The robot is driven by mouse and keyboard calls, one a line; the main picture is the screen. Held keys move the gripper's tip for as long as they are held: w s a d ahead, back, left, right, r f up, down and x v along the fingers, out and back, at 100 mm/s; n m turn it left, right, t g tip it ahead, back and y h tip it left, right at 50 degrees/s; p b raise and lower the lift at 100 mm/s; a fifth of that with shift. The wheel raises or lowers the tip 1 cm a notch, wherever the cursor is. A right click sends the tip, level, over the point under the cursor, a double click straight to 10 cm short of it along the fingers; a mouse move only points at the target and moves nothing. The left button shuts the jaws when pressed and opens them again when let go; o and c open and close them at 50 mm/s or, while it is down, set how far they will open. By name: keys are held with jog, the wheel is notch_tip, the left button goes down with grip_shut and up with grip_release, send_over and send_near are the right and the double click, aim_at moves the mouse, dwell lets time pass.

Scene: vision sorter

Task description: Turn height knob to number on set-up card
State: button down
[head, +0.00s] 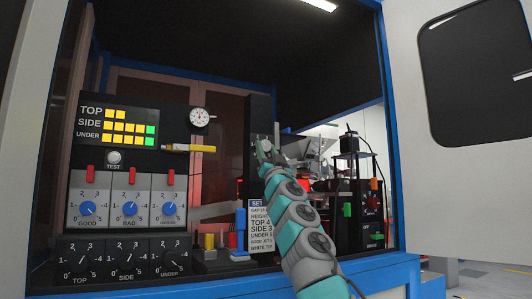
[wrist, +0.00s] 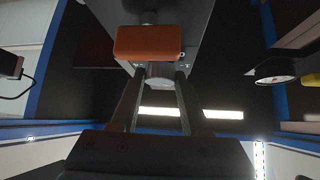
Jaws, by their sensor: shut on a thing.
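My gripper (head: 264,150) is raised in front of the dark upright column (head: 260,112) inside the cabinet. In the wrist view my gripper (wrist: 160,80) has its two fingers on either side of a small grey round knob (wrist: 159,74), shut on it. I take this for the height knob; its scale and pointer are not readable. The set-up card (head: 261,218) hangs left of my arm, with lines for gap, height, top, side, under and more. My arm covers the right end of its height line, so that number is hidden.
An orange block (wrist: 150,43) sits just above the knob. A dial gauge (head: 199,117) and a yellow cylinder (head: 202,148) are to the left, above the knob panel (head: 127,205). A unit with green and red controls (head: 372,205) stands right of my arm. An open white door (head: 470,190) is at right.

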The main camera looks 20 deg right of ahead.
jog(key=shift+d+n+y, duration=0.2)
jog(key=shift+n+y, duration=0.9)
jog(key=shift+n, duration=0.4)
jog(key=shift+a+n+y, duration=0.1)
jog(key=shift+n+y, duration=0.4)
jog(key=shift+y, duration=0.2)
jog(key=shift+n+y+p, duration=0.45)
jog(key=shift+n+y, duration=0.55)
jog(key=shift+n, duration=0.1)
jog(key=shift+d+r+n+g+y+p, duration=0.1)
jog(key=shift+d+n+g+y+p, duration=0.05)
jog(key=shift+n+y+p, duration=0.75)
jog(key=shift+d+r+n+g+y+p, duration=0.15)
jog(key=shift+n+y+p, duration=0.4)
jog(key=shift+n+y, duration=0.55)
jog(key=shift+n, duration=0.4)
jog(key=n+g+y+p, duration=0.1)
jog(key=n+y, duration=0.1)
jog(key=shift+y+p, duration=0.3)
jog(key=shift+f+n+g+y, duration=0.15)
jog(key=shift+n+g+y, duration=0.25)
jog(key=shift+n, duration=0.2)
